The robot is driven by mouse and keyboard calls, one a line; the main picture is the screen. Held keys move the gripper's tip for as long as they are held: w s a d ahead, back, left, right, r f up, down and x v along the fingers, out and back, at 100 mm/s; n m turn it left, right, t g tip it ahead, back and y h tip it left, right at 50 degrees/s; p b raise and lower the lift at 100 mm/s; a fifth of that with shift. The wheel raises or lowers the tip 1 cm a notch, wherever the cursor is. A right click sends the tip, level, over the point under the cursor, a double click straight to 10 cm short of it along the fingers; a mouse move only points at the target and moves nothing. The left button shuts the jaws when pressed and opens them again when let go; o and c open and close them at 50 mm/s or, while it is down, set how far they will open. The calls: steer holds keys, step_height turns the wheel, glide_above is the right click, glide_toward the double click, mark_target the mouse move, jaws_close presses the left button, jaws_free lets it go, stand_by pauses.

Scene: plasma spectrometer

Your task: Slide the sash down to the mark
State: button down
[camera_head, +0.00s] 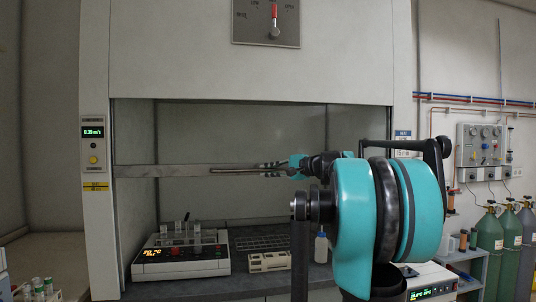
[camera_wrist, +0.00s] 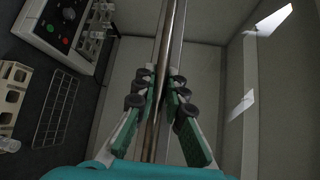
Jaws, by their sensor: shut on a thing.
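The sash of the fume hood shows in the head view as a pane with a pale horizontal bottom rail (camera_head: 160,171), partway down the opening. A thin bar handle (camera_head: 232,170) runs along the rail. My gripper (camera_head: 266,168) is at the handle's right part, shut on it. In the wrist view the handle (camera_wrist: 168,45) runs between the finger pads of my gripper (camera_wrist: 163,82). A small white label (camera_head: 402,135) is on the right post and a yellow label (camera_head: 95,186) on the left post; I cannot tell which is the mark. My arm hides the sash's right end.
A hotplate-like instrument (camera_head: 180,255) with a lit display, a wire rack (camera_head: 262,242), a beige block (camera_head: 268,262) and a wash bottle (camera_head: 321,247) stand on the hood floor below the rail. Gas cylinders (camera_head: 490,235) stand at right. The left post display (camera_head: 93,132) reads about 0.39 m/s.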

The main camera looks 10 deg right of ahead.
steer(key=shift+f, duration=1.3)
steer(key=c, duration=1.6)
jaws_free()
steer(key=shift+o, duration=0.2)
steer(key=v, duration=1.2)
